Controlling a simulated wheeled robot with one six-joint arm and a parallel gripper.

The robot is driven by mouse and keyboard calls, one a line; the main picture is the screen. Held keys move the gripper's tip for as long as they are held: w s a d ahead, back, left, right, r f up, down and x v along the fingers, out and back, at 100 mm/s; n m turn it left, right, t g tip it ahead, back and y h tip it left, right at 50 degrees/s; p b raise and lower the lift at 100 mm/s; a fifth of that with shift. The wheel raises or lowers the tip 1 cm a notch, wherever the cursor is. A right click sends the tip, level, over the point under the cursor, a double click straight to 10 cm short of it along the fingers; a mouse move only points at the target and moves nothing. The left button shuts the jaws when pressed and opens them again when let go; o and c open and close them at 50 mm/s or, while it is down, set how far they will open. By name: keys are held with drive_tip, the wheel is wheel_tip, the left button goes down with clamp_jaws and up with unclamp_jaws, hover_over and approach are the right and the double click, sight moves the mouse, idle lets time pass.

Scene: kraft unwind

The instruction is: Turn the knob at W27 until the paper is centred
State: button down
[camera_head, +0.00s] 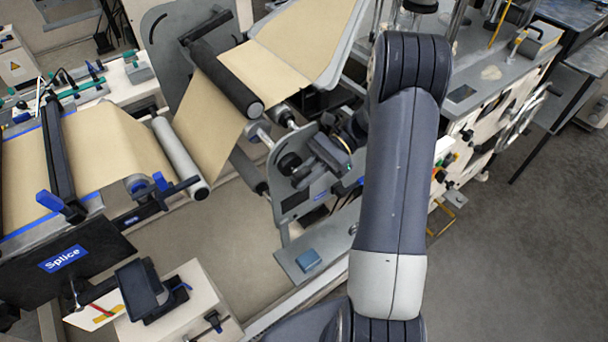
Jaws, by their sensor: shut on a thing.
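My gripper (302,172) is at the grey side plate (290,205) in the middle of the view, beside a black round knob (289,163). It is shut on the knob, though the fingertips are small and partly hidden. No W27 label is readable. The brown kraft paper (208,115) runs from the upper sheet down over a dark roller (227,78) and under a pale roller (180,155), then left across the splice table. The paper spans most of the roller width; I cannot tell whether it is centred.
Machinery lines the upper right; open floor (500,260) is at right.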

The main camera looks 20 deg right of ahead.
drive_tip(key=c, duration=1.4)
unclamp_jaws()
drive_tip(key=shift+o, duration=0.2)
drive_tip(key=v, duration=1)
drive_tip(key=shift+d+b, duration=0.3)
drive_tip(key=shift+d, duration=0.05)
drive_tip(key=shift+w+a, duration=0.1)
drive_tip(key=shift+w, duration=0.05)
